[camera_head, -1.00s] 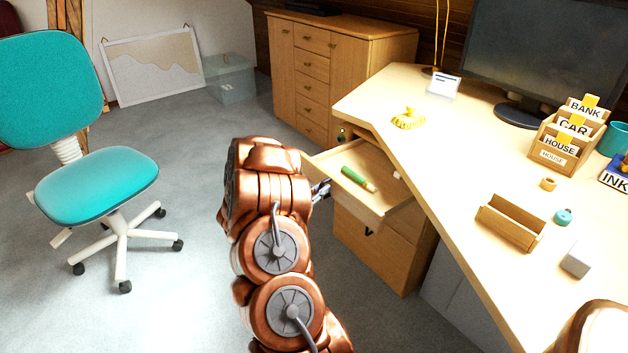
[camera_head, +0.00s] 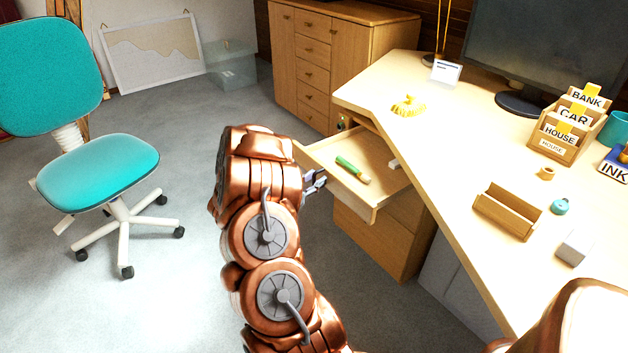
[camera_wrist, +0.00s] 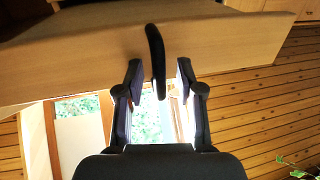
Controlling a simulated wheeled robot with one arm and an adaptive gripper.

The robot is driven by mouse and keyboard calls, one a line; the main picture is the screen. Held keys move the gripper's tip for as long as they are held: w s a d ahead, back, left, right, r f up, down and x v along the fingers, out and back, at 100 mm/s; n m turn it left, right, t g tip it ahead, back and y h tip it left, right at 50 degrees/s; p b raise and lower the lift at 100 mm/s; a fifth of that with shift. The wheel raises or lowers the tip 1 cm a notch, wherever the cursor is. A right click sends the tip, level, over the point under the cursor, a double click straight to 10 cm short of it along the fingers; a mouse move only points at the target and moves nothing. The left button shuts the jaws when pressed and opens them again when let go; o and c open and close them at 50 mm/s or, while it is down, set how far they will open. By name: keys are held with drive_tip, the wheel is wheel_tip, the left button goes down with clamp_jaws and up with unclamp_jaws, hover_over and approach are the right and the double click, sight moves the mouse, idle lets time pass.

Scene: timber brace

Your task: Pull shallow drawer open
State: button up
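The shallow drawer (camera_head: 392,199) under the desk's left end stands well out, showing its inside. My gripper (camera_head: 315,183) is at the drawer's front, partly hidden behind my arm. In the wrist view, the drawer front (camera_wrist: 80,72) spans the top, with a dark upright handle (camera_wrist: 155,60). My gripper's two fingers (camera_wrist: 160,85) stand either side of this handle, with visible gaps, so they look open around it. Whether either finger touches the handle from behind cannot be told.
The desk top (camera_head: 440,135) holds a yellow object (camera_head: 408,106), a letter rack (camera_head: 568,125), an open wooden holder (camera_head: 507,211) and a monitor. A closed lower drawer cabinet (camera_head: 375,240) stands below. A teal chair (camera_head: 97,170) stands left, with clear floor between.

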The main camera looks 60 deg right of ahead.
drive_tip(key=w+a, duration=0.2)
drive_tip(key=a, duration=0.9)
drive_tip(key=shift+w+a, duration=0.15)
drive_tip(key=shift+a, duration=0.25)
idle(0.5)
